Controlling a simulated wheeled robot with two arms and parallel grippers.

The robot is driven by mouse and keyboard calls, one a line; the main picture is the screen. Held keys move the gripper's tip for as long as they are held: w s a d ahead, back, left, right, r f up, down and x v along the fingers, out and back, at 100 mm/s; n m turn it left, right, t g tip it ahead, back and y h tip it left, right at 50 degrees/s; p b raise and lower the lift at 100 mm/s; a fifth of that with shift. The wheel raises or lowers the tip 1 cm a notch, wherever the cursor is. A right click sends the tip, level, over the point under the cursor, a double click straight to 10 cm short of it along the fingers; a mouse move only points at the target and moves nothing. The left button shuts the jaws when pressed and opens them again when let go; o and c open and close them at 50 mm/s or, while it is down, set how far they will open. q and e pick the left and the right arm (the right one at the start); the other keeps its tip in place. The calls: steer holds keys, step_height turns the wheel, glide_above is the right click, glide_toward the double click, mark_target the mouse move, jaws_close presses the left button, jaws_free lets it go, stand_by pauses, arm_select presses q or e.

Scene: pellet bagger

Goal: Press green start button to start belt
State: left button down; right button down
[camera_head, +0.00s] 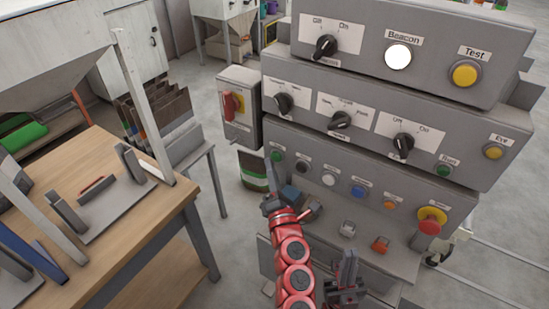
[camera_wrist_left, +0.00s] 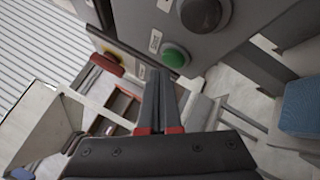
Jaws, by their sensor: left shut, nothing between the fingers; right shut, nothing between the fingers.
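The grey control panel (camera_head: 320,165) has a green button (camera_head: 277,155) at the left end of its lower row. In the left wrist view a green button (camera_wrist_left: 175,56) sits just beyond my fingertips. My left gripper (camera_head: 274,168) is shut and empty, with its tips just below the green button. A small gap seems to remain, but I cannot tell exactly. In the left wrist view my left gripper (camera_wrist_left: 158,76) points towards the button's lower edge. My right gripper (camera_head: 347,268) is shut and empty, low in front of the panel.
The same row has a black button (camera_head: 302,165), a white one (camera_head: 329,179) and a blue one (camera_head: 358,190). A red-and-yellow emergency stop (camera_head: 431,221) is at the right. A wooden table (camera_head: 150,225) is at left.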

arm_select(q)
steer(key=shift+w+d, duration=0.15)
steer(key=shift+w, duration=0.1)
steer(key=shift+w+d+b, duration=0.2)
steer(key=shift+w+b, duration=0.05)
steer(key=shift+b, duration=0.1)
stand_by(0.5)
steer(key=shift+s+a, duration=0.45)
steer(key=shift+s, duration=0.2)
steer(key=s+a, duration=0.2)
steer(key=s, duration=0.1)
steer(key=s+a, duration=0.1)
steer(key=shift+s+a, duration=0.25)
steer(key=shift+s, duration=0.15)
stand_by(0.4)
